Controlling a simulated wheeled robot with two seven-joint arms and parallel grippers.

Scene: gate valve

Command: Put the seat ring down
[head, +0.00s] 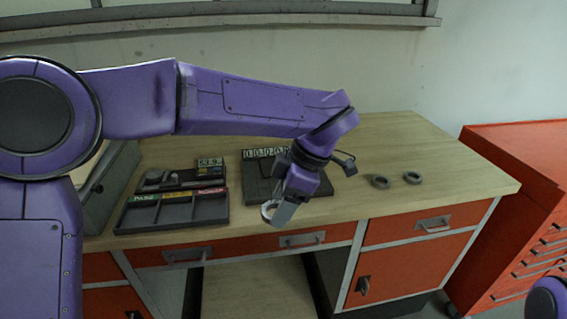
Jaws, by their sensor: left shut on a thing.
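My left gripper (276,212) is shut on a seat ring (266,211), a pale grey ring at its fingertips. It holds the ring over the front edge of the workbench (445,160); the exact height above the top cannot be told. Two darker grey rings lie flat and apart on the bench to the right, one (380,182) nearer the gripper and one (412,177) beyond it. My right gripper is not in view.
A dark labelled tray with compartments (172,212) sits at the left front of the bench. A dark board with a numbered strip (262,187) lies behind the gripper, partly hidden by my arm. The bench's right side is mostly clear. A red cabinet (520,190) stands right.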

